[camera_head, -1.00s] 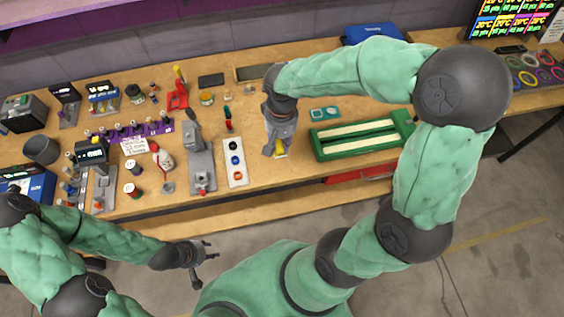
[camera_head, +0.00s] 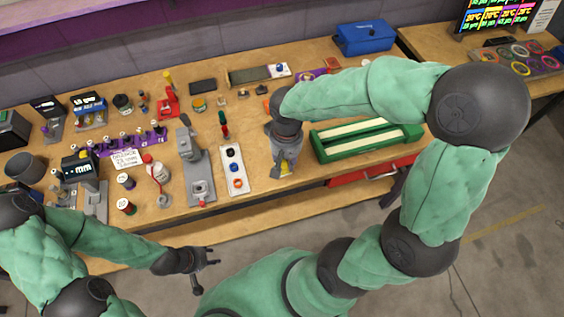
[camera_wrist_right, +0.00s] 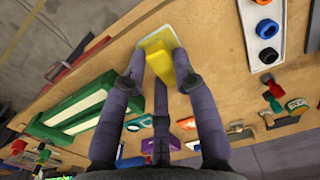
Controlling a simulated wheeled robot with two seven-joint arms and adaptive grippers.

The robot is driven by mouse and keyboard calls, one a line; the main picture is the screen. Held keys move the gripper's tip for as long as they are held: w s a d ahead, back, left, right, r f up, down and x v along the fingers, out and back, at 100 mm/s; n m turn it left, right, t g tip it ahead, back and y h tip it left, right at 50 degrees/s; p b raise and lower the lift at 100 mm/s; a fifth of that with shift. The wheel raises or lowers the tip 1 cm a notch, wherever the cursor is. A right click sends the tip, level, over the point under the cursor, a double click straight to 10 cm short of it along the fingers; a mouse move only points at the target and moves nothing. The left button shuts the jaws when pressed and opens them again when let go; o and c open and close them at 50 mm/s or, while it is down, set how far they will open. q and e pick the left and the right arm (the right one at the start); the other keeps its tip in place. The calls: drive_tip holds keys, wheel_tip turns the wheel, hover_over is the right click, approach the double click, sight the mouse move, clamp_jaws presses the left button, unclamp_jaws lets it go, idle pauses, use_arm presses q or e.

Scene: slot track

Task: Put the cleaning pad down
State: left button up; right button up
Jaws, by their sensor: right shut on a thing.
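The cleaning pad, with a yellow grip and a pale flat base, is in my right gripper (camera_head: 285,158). In the head view only a little yellow of the pad (camera_head: 284,169) shows below the fingers, near the bench's front edge. In the right wrist view the pad (camera_wrist_right: 183,68) sits between the fingers of my right gripper (camera_wrist_right: 160,75), with its base towards the wooden bench top. I cannot tell whether the base touches the bench. My left gripper (camera_head: 205,262) is empty, fingers apart, in front of the bench and below its top.
The green slot track (camera_head: 330,151) lies right of my right gripper. A white panel with round buttons (camera_head: 235,178) and a grey press-like device (camera_head: 197,170) stand to its left. A blue case (camera_head: 363,38) is at the back. A narrow strip of bare wood surrounds the pad.

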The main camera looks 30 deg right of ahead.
drive_tip(key=w+f, duration=0.1)
drive_tip(key=f, duration=0.1)
drive_tip(key=w+d+f+b, duration=0.1)
drive_tip(key=w+f, duration=0.1)
drive_tip(key=w+f+b, duration=0.1)
drive_tip(key=f, duration=0.1)
drive_tip(key=shift+w+d, duration=0.35)
drive_tip(key=shift+w, duration=0.05)
drive_tip(key=shift+w+f+b, duration=0.1)
drive_tip(key=shift+f+b, duration=0.5)
drive_tip(key=shift+f, duration=0.95)
drive_tip(key=shift+f, duration=0.1)
drive_tip(key=o, duration=1)
drive_tip(key=shift+f, duration=0.1)
drive_tip(key=shift+r, duration=0.25)
wheel_tip(320, 180, up, 12)
drive_tip(key=p, duration=0.4)
